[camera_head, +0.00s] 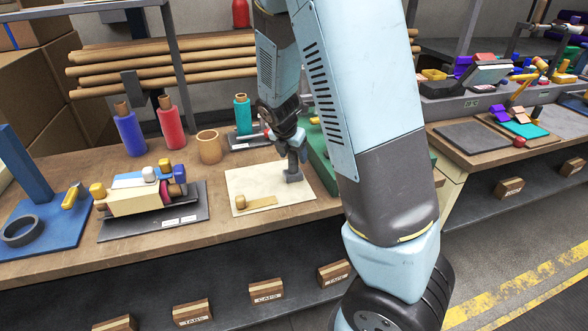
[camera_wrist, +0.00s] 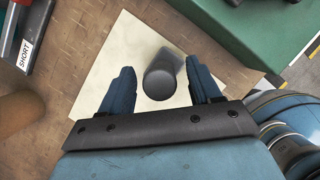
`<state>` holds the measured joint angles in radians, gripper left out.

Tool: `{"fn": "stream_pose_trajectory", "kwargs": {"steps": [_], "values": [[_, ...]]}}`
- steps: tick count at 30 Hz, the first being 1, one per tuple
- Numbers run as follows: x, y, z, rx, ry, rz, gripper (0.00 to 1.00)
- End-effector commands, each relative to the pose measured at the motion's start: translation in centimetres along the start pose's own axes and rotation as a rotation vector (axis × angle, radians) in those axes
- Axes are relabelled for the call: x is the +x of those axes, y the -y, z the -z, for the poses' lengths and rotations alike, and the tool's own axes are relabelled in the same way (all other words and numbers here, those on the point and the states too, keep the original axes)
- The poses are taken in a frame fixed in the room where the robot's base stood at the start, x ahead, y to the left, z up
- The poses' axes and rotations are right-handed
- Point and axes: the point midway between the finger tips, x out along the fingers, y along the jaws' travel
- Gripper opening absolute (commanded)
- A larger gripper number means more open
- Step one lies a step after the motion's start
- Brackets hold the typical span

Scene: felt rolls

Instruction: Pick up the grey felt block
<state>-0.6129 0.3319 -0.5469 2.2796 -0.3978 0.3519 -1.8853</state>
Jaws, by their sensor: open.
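The grey felt block (camera_head: 294,177) stands on a cream mat (camera_head: 236,181) on the workbench, with an upright round grey post on top. In the wrist view, the post's round dark grey top (camera_wrist: 159,84) lies between my two blue fingers, with a narrow gap on each side. My gripper (camera_wrist: 159,68) is open, pointing down over the block. In the head view my gripper (camera_head: 291,150) is small and dark, so its fingertips are hard to make out. In the wrist view the post's top hides much of the block's lower part.
A tan wooden piece with a knob (camera_head: 258,203) lies at the mat's front. A green box (camera_head: 318,160) stands close to the right. A tan cup (camera_head: 209,146), felt rolls (camera_head: 170,124) and a dark tray (camera_head: 150,224) with coloured pieces are to the left.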

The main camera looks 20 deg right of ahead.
Motion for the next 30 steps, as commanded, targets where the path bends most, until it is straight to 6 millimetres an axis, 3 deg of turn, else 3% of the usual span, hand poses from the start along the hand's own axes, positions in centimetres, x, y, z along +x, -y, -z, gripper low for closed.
{"fn": "stream_pose_trajectory", "kwargs": {"steps": [6,16,30], "values": [[1.9,0.0,0.0,0.001,0.000,0.001,0.63],[2.1,0.0,0.0,0.000,0.000,-0.001,0.62],[2.1,0.0,0.0,0.000,0.000,-0.001,0.17]]}}
